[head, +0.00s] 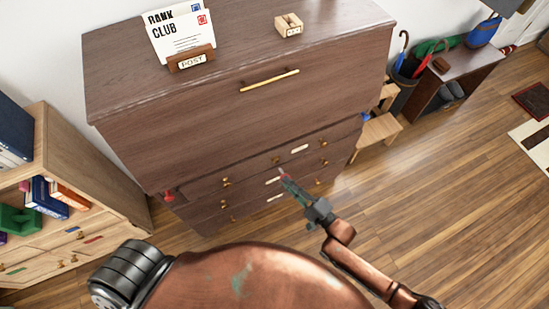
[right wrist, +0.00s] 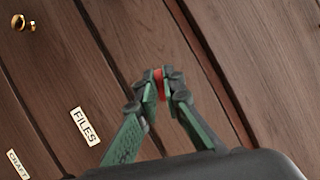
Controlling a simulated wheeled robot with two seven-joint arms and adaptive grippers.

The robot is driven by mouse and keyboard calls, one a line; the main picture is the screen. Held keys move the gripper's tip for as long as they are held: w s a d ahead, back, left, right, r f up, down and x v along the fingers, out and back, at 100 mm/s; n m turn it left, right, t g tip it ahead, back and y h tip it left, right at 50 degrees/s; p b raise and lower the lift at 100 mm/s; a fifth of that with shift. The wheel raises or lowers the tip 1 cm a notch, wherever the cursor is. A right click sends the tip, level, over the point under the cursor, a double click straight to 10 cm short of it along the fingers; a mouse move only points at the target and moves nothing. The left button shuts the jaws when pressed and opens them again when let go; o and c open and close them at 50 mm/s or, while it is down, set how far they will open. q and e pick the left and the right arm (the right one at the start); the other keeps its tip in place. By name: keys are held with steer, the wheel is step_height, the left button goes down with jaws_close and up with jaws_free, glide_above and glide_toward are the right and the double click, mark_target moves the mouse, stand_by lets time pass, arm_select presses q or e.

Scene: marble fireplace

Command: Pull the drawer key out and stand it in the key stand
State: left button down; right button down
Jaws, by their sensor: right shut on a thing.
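My right gripper (head: 284,176) is in front of the dresser's drawers, beside a white label. In the right wrist view its green-and-black fingers (right wrist: 167,88) are shut on a small red piece, the visible part of the drawer key (right wrist: 159,80). The rest of the key is hidden by the fingers, and I cannot tell whether it is in a lock. The key stand (head: 289,26), a small pale wooden block with a label, sits on the dresser top (head: 240,30). My left gripper is not in view.
A post holder (head: 191,60) with letters stands on the dresser top, left of the key stand. A bar handle (head: 269,81) crosses the upper front. A FILES label (right wrist: 86,126) and brass knob (right wrist: 18,23) show close up. A bookshelf (head: 75,185) stands left; open floor lies right.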

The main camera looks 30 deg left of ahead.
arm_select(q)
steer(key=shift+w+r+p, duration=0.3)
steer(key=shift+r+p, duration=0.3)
arm_select(e)
steer(key=shift+s+d, duration=0.8)
steer(key=shift+d, duration=0.2)
steer(key=shift+s+d, duration=0.75)
steer(key=shift+d, duration=0.25)
steer(key=shift+r, duration=0.1)
